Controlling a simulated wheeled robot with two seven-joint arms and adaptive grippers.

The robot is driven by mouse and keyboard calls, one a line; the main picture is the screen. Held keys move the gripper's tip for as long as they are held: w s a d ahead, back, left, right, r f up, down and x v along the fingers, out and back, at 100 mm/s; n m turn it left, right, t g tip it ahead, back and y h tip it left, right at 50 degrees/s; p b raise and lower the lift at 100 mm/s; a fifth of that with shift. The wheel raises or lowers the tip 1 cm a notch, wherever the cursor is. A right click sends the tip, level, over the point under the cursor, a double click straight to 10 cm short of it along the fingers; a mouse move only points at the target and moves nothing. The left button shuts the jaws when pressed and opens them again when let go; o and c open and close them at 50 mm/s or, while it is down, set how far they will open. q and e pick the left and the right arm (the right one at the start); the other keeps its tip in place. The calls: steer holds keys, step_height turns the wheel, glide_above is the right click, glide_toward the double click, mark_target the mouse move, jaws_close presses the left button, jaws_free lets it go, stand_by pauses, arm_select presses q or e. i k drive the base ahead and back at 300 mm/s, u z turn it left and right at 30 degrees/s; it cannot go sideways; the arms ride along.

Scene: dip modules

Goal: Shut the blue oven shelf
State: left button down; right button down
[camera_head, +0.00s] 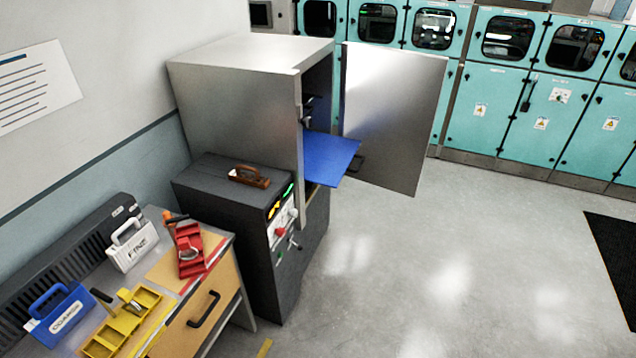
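The blue oven shelf (332,158) is a flat blue plate that sticks out to the right from the opening of a grey metal oven (235,90). Its inner end is hidden inside the oven. The oven door (395,115) is a grey panel that stands wide open behind the shelf. A dark handle shows low on the door, just beyond the shelf's outer edge. Neither of my grippers shows in the head view.
A dark control box (225,200) with a brown handle and coloured knobs stands before the oven. A workbench (215,310) at lower left holds a red fixture (188,250), a yellow tray (120,325), and white (132,247) and blue (60,315) cases.

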mark_target(327, 158)
steer(key=u, duration=0.55)
steer(key=i, duration=0.65)
steer(key=u, duration=0.3)
